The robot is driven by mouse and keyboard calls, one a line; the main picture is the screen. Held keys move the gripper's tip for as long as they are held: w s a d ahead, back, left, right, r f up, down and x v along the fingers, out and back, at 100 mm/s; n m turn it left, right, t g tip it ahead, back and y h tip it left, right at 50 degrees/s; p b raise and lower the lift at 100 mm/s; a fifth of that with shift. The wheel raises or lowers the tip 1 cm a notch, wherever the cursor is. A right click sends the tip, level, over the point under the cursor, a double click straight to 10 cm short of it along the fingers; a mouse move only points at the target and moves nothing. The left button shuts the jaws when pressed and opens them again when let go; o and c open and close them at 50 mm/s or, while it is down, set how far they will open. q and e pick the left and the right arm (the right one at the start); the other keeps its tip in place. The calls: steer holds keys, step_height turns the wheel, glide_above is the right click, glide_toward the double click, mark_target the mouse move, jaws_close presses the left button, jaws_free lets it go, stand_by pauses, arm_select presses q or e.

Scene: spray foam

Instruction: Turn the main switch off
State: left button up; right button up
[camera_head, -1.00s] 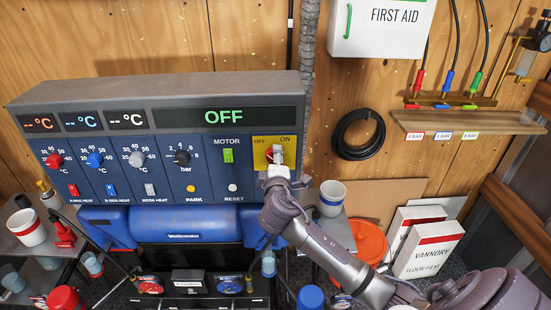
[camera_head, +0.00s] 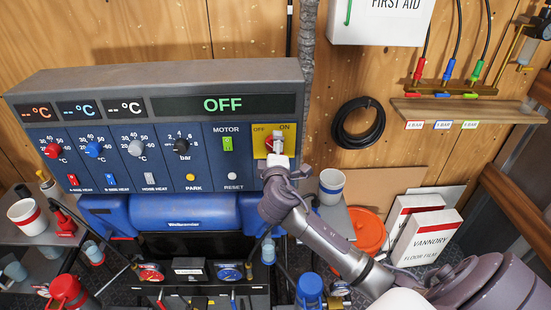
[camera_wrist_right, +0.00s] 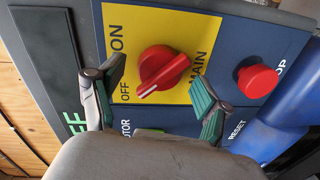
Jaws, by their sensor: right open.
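The main switch is a red rotary knob (camera_wrist_right: 163,68) on a yellow plate (camera_wrist_right: 195,32) marked ON, OFF and MAIN. In the wrist view the knob's white mark points toward the OFF label. In the head view the yellow plate (camera_head: 261,146) is at the panel's right end, with the knob partly hidden by my gripper. My right gripper (camera_wrist_right: 158,80) is open, with its green-padded fingers on either side of the knob and visible gaps to it. It also shows in the head view (camera_head: 279,158). The panel display (camera_head: 224,105) reads OFF in green. My left gripper is out of view.
A red stop button (camera_wrist_right: 257,81) sits beside the yellow plate. The green motor switch (camera_head: 227,144) and several dials share the panel. A blue machine body (camera_head: 185,226) is below. A white cup (camera_head: 332,187) and an orange bucket (camera_head: 368,232) stand right of the panel.

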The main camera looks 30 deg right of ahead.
steer(key=v, duration=1.1)
steer(key=shift+s, duration=0.15)
steer(key=s+a+f+m+g+y, duration=0.3)
steer(key=s+f+m+g+y, duration=0.15)
steer(key=s+f, duration=0.6)
steer(key=s+a+f+m+g+y, duration=0.2)
steer(key=s+a+f+g, duration=0.15)
steer(key=s, duration=0.35)
steer(key=s+a+f+m+g+y, duration=0.1)
steer(key=s+a+f+g+y, duration=0.25)
steer(key=s+f, duration=0.2)
steer(key=s+f+b, duration=0.3)
steer(key=f+b, duration=0.4)
steer(key=f, duration=2.7)
steer(key=s+d+f+g+h+b, duration=0.1)
steer(key=s+f+b, duration=0.3)
steer(key=s+f, duration=1.2)
step_height(320, 180, down, 3)
steer(key=shift+s+d+f+g, duration=0.1)
steer(key=shift+s+d+g, duration=0.05)
steer(key=shift+d+g, duration=0.4)
